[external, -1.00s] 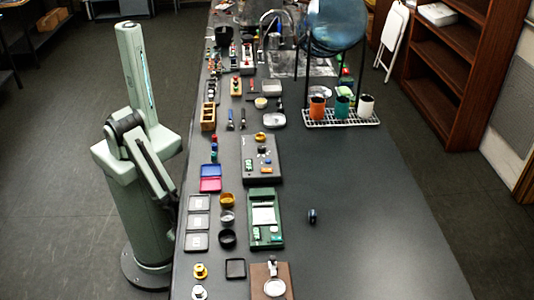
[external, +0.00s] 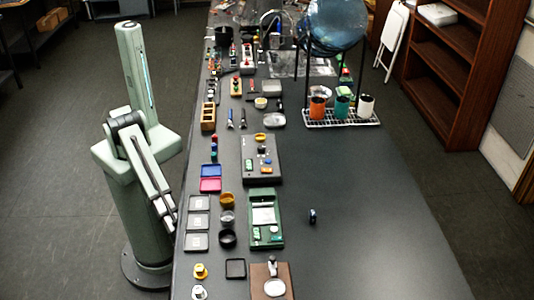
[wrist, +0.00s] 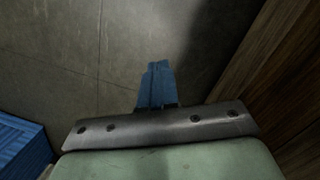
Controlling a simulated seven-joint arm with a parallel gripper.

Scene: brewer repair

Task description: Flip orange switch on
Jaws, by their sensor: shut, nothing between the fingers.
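A dark control panel (external: 275,176) lies on the bench left of its middle.
A green device (external: 265,241) lies nearer than the panel. Blue and pink trays (external: 210,185), dark square trays (external: 198,220) and round cups (external: 227,218) line the left edge. A rack (external: 340,122) holds three cups. The bench's right side is mostly clear.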

